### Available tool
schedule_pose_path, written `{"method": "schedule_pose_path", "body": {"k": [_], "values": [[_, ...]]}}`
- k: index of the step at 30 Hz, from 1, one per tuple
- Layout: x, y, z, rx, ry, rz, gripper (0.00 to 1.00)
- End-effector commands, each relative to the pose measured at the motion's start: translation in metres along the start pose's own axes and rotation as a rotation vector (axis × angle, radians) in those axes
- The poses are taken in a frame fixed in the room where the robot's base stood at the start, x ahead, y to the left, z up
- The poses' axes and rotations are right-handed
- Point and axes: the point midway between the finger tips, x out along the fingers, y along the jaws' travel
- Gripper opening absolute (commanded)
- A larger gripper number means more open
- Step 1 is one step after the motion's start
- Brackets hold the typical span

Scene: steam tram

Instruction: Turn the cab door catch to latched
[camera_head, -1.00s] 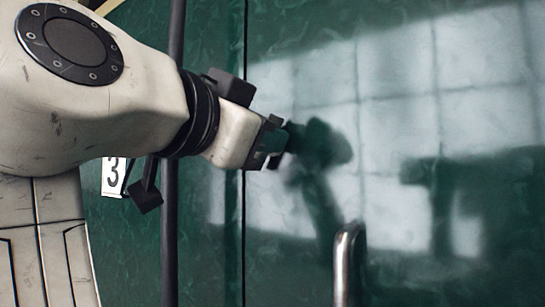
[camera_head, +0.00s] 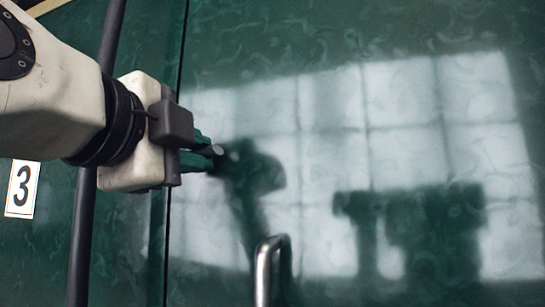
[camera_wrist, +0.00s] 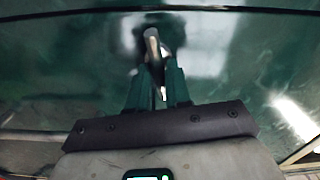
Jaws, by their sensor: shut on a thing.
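The cab door catch (camera_wrist: 152,45) is a small pale metal lever on the green door panel, between the tips of my gripper's fingers in the wrist view. In the head view only its grey end (camera_head: 218,150) shows at the fingertips. My gripper (camera_head: 205,151) has green fingers and is shut on the catch, close against the panel. It also shows in the wrist view (camera_wrist: 158,76), with the fingers on either side of the lever. The foot of the catch is partly hidden, and I cannot tell whether it is latched.
A bent metal handle (camera_head: 266,270) stands out from the green door (camera_head: 400,40) below and right of my gripper. A dark upright pole (camera_head: 85,235) passes behind my arm. A white plate with a black 3 (camera_head: 22,188) is at the left. The door's right side is clear.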

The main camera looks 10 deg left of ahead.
Motion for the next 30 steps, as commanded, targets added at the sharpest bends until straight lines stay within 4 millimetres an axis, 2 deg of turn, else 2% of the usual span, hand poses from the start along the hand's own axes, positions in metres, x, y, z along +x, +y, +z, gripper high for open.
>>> {"method": "schedule_pose_path", "body": {"k": [12,27,28,30], "values": [[0.0001,0.0024,-0.0006,0.168,0.002,0.002,0.00],[0.0006,0.0031,-0.0009,0.186,0.003,0.004,0.00],[0.0006,0.0031,-0.0008,0.186,0.003,0.004,0.20],[0.0006,0.0031,-0.0008,0.185,0.003,0.003,0.27]]}}
